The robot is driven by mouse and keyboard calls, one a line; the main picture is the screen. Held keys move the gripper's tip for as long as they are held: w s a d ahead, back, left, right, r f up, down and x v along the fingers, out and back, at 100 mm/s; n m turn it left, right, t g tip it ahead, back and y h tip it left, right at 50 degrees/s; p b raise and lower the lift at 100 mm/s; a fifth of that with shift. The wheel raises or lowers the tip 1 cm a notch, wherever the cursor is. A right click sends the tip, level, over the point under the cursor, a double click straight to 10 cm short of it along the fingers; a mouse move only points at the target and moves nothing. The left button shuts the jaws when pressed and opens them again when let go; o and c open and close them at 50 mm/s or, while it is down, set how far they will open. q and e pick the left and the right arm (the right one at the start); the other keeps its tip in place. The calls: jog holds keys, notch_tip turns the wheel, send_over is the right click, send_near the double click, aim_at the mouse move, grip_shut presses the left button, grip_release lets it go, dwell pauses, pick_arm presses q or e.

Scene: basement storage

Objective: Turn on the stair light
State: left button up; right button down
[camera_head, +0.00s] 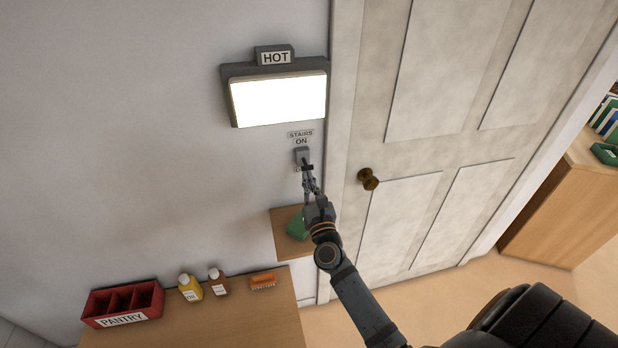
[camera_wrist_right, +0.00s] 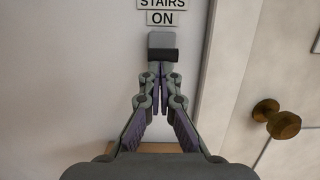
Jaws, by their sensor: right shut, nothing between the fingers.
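The stair light switch (camera_head: 301,155) is a small grey plate on the wall, under labels reading STAIRS and ON. In the right wrist view the switch (camera_wrist_right: 162,42) shows a dark lever part at its lower edge. My right gripper (camera_head: 307,172) is shut and empty, with its fingertips at or just below that dark part; I cannot tell whether they touch. Above the switch, a lit white lamp panel (camera_head: 278,100) bears a HOT sign (camera_head: 275,58). My left gripper is not in view.
A white door (camera_head: 430,130) with a brass knob (camera_head: 368,179) is to the right. Below is a small wooden shelf (camera_head: 290,247) with a green object. A table (camera_head: 215,325) at lower left holds a red PANTRY box (camera_head: 95,307), two bottles and an orange brush (camera_head: 263,281).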

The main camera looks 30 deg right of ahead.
jog(key=shift+r+p, duration=1.05)
jog(key=shift+r, duration=0.8)
jog(key=shift+r, duration=0.1)
